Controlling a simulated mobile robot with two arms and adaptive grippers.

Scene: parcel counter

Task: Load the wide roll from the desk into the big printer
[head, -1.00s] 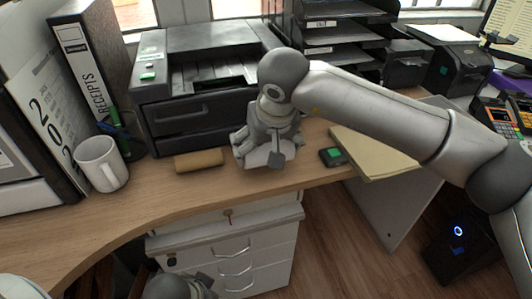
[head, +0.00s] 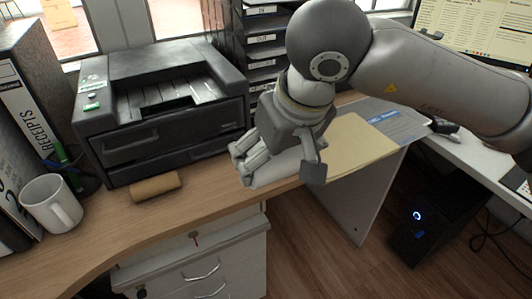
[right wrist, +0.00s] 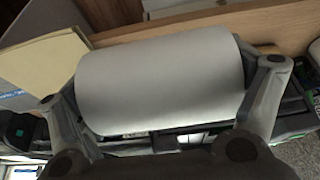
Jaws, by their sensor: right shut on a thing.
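My right gripper (head: 278,168) is shut on a wide white roll (head: 273,172), near the desk's front edge. In the right wrist view the roll (right wrist: 160,85) lies across between the two fingers, one at each end. I cannot tell whether it touches the desk. The big black printer (head: 125,148) stands on the desk to the left of the gripper, with a green-lit button on top. Its front looks closed. My left gripper is out of view.
A brown cardboard tube (head: 156,186) lies on the desk (head: 115,225) before the printer. A white mug (head: 50,205) and binders stand at the left. A tan folder (head: 358,145) lies right of the gripper. Black letter trays (head: 262,40) stand behind. Drawers (head: 200,265) are below.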

